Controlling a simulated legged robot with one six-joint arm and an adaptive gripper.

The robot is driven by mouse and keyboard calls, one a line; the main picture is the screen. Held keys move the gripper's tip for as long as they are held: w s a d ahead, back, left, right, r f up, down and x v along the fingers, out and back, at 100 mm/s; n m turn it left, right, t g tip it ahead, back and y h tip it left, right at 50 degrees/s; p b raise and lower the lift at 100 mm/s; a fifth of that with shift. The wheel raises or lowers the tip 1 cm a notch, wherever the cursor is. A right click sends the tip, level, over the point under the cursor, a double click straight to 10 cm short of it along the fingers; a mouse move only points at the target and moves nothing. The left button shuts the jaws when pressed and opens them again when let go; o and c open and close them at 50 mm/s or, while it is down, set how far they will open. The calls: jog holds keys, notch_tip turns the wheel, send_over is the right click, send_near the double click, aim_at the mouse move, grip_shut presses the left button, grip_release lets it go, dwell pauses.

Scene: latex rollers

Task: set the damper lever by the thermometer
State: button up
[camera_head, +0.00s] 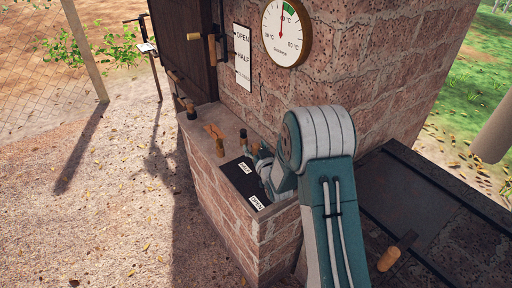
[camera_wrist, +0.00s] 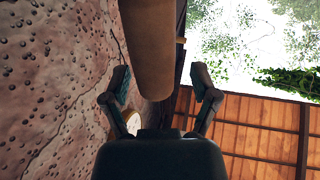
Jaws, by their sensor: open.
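The round white thermometer (camera_head: 287,32) hangs on the brick wall, its needle near the green band at the top. A white plate (camera_head: 242,56) left of it reads OPEN and HALF; its lowest word is illegible. Dark lever parts with wooden handles (camera_head: 194,36) are by this plate. My gripper (camera_head: 262,168) is low over the brick ledge, partly hidden by my arm. In the wrist view my gripper (camera_wrist: 163,84) is open, and a large wooden handle (camera_wrist: 150,45) shows between and beyond its fingers. I cannot tell whether they touch.
The brick ledge (camera_head: 228,210) carries several wooden-handled pieces (camera_head: 220,147) and a black plate (camera_head: 243,180) with labels, one reading OPEN. A dark door (camera_head: 182,42) stands left of the wall plate. A dark-framed bed with a wooden handle (camera_head: 388,260) is at right.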

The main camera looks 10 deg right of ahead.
jog(key=s+d, duration=0.1)
jog(key=s, duration=1)
jog(key=shift+s+d, duration=0.4)
jog(key=s+r+m+g+h, duration=0.1)
jog(key=s+r+g+h, duration=0.35)
jog(key=r, duration=0.75)
jog(key=s+r+g+y, duration=0.1)
jog(key=s+g, duration=0.3)
jog(key=s, duration=0.8)
jog(key=s+a+r+g, duration=0.1)
jog(key=s+r+g, duration=0.2)
jog(key=s, duration=0.9)
jog(key=shift+a+r+m+g+y, duration=0.25)
jog(key=shift+r+m+g+y, duration=0.15)
jog(key=shift+r, duration=0.15)
jog(key=shift+w, duration=0.1)
dwell(2.2)
